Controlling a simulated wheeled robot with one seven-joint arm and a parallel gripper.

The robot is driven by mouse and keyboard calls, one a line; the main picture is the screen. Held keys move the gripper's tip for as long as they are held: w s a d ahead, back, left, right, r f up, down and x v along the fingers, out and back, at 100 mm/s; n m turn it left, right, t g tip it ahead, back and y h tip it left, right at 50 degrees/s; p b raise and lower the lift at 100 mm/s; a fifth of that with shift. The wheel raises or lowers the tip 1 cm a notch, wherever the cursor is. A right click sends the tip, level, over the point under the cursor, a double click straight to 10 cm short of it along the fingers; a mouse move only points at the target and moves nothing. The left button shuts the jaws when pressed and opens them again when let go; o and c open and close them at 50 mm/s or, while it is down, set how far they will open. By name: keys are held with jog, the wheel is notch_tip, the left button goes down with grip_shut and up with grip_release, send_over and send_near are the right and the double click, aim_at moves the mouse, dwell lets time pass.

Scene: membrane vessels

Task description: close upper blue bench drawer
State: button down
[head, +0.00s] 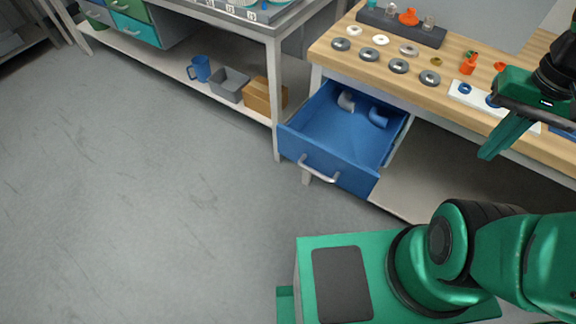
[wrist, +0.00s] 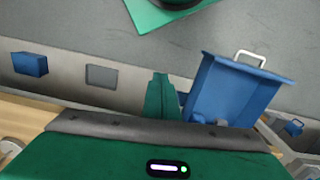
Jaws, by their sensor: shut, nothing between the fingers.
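The blue bench drawer (head: 335,140) is pulled well out from under the wooden bench top, with its silver bar handle (head: 319,168) on the front panel.
The wooden bench (head: 400,80) carries several rings, a dark rack (head: 401,27) and orange parts (head: 468,64). A shelf at left holds a blue mug (head: 199,69), a grey bin (head: 230,84) and a brown box (head: 263,96). The grey floor (head: 130,200) before the drawer is clear.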

jog(key=shift+s, duration=0.1)
jog(key=w+a+f+n+h, duration=0.3)
jog(key=w+a+n, duration=0.4)
jog(key=a+n, duration=0.25)
jog(key=w+a+f+n+h, duration=0.2)
jog(key=w+a+f+n, duration=0.1)
jog(key=w+a+n, duration=0.65)
jog(key=s+a+f+n+t+h, duration=0.1)
jog(key=s+a+f+n+t, duration=0.2)
jog(key=a, duration=0.6)
jog(key=s+a+f+n+t, duration=0.1)
jog(key=s+a+f+n, duration=0.3)
jog(key=a+n, duration=0.3)
jog(key=s+a+f+n+t+h, duration=0.1)
jog(key=s+a+f+n+t, duration=0.2)
jog(key=a, duration=0.7)
jog(key=d+x, duration=0.1)
jog(key=x, duration=1.2)
jog(key=shift+d+n+g, duration=0.3)
jog(key=shift+d+g, duration=0.1)
jog(key=shift+d, duration=0.05)
jog(key=shift+r, duration=0.1)
